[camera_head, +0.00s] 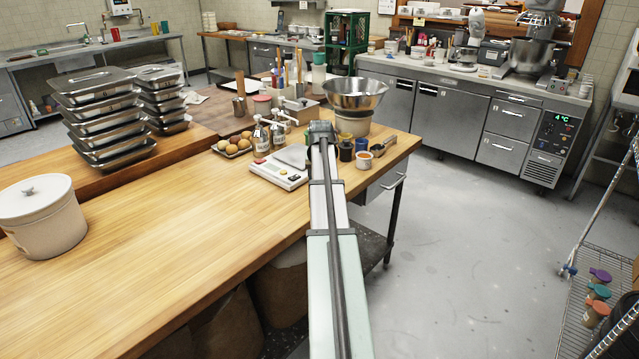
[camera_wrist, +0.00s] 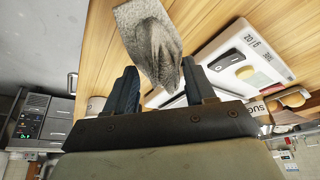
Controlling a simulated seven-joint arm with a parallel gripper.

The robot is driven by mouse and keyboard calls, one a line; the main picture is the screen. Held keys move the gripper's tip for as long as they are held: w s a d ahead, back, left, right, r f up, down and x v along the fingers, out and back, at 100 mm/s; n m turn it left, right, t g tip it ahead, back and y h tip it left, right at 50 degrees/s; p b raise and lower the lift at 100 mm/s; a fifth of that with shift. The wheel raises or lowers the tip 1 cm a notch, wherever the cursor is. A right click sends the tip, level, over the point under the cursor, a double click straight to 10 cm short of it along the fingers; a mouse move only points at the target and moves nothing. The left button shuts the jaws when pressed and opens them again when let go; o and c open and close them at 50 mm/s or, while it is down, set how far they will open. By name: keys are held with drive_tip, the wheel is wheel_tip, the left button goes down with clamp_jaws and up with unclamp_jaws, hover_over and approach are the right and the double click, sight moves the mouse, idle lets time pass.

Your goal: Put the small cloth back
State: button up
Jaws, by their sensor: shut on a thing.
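The small cloth (camera_wrist: 150,40) is grey and crumpled. In the wrist view it hangs between the two dark fingertips of my gripper (camera_wrist: 158,88), which is shut on it. The cloth's upper end fans out past the fingers over the wooden worktop (camera_wrist: 112,50). In the head view my gripper (camera_head: 320,132) is above the worktop (camera_head: 180,220), close to the right end, beside the white scale (camera_head: 280,176). My arm hides part of that area, and I cannot make out the cloth clearly there. The scale also shows in the wrist view (camera_wrist: 215,55), right of the cloth.
Small cups, including one with orange contents (camera_head: 364,160), stand right of my arm. A steel bowl (camera_head: 355,93) stands behind. A tray of eggs (camera_head: 232,147) and bottles are left of the scale. Stacked steel pans (camera_head: 95,115) and a white tub (camera_head: 42,215) stand further left. The front worktop is clear.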

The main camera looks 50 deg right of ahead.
drive_tip(key=shift+f, duration=1.8)
drive_tip(key=o, duration=1)
drive_tip(key=shift+f, duration=0.1)
drive_tip(key=v, duration=1.2)
